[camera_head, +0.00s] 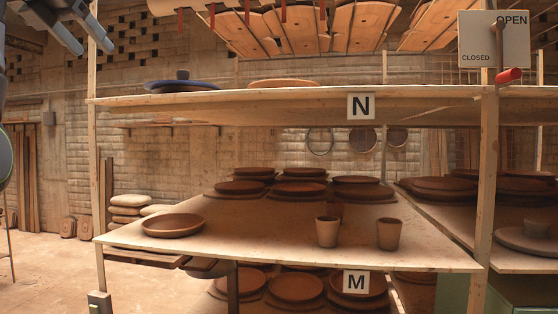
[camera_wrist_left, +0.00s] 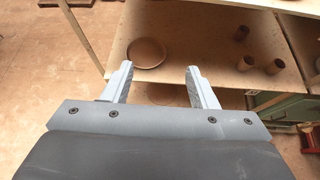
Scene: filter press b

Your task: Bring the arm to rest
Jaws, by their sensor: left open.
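My left gripper (camera_head: 96,48) is at the upper left of the head view, its two grey fingers pointing down and spread apart. It hangs in front of the left post of the wooden rack, above the level of the shelf marked N. In the left wrist view my left gripper (camera_wrist_left: 159,68) is open with nothing between the fingers. Beyond the fingertips, that view shows a board with a round clay plate (camera_wrist_left: 148,52) and several clay cups. My right gripper is in neither view.
The rack's upper shelf (camera_head: 430,97) holds a blue lidded dish (camera_head: 182,84). The lower board (camera_head: 270,236) holds a clay plate (camera_head: 173,225) and cups (camera_head: 327,232). An OPEN/CLOSED panel (camera_head: 480,38) with a red-handled lever is at upper right. Bare floor (camera_head: 50,262) lies left of the rack.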

